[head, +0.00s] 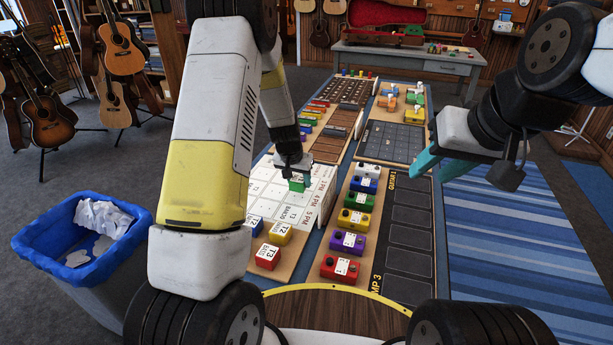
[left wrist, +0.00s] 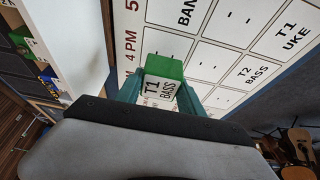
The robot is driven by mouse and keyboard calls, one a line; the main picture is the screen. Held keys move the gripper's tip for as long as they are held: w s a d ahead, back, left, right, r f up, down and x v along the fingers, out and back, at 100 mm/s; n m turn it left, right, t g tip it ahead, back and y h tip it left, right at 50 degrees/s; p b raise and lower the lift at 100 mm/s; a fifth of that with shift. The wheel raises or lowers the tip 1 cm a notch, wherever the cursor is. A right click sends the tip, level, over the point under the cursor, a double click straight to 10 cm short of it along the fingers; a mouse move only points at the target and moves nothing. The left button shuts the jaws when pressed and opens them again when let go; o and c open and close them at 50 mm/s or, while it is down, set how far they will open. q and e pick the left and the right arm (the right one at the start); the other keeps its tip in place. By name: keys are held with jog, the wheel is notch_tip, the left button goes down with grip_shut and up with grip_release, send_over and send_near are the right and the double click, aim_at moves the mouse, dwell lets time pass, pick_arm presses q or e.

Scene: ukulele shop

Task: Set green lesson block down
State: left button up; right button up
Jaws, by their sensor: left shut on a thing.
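The green lesson block (head: 297,184) has a white label reading T1 BASS, seen in the left wrist view (left wrist: 164,68). My left gripper (head: 296,176) is shut on it, with a teal finger on each side in the left wrist view (left wrist: 160,90). The block is over the white schedule board (head: 268,190), near its printed time column. In the left wrist view it is by the 4 PM label. I cannot tell whether it touches the board. My right gripper (head: 434,170) is open and empty, right of the tables.
Yellow, red and blue lesson blocks (head: 267,256) stand at the board's near edge. A row of coloured pedals (head: 348,242) stands on a wooden board to the right. A blue bin (head: 85,240) with paper is at the left. Guitars (head: 122,48) stand behind it.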

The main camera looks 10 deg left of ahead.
aim_at(298, 188)
pick_arm(q)
jog(key=shift+f, duration=1.75)
jog(key=shift+f, duration=0.1)
jog(key=o, duration=1.4)
jog(key=shift+c, duration=0.2)
jog(key=s+r+h, duration=0.1)
jog(key=s+r, duration=0.4)
jog(key=r, duration=0.5)
jog(key=s+r, duration=0.5)
jog(key=r, duration=0.6)
jog(key=s+r, duration=0.4)
jog(key=s, duration=0.3)
jog(key=s+r+n+t, duration=0.1)
jog(key=s+r, duration=0.2)
jog(key=s, duration=0.5)
jog(key=s+a+r, duration=0.1)
jog(key=s+r, duration=0.3)
jog(key=s, duration=0.4)
jog(key=shift+r+n+t, duration=0.3)
jog(key=shift+r, duration=0.05)
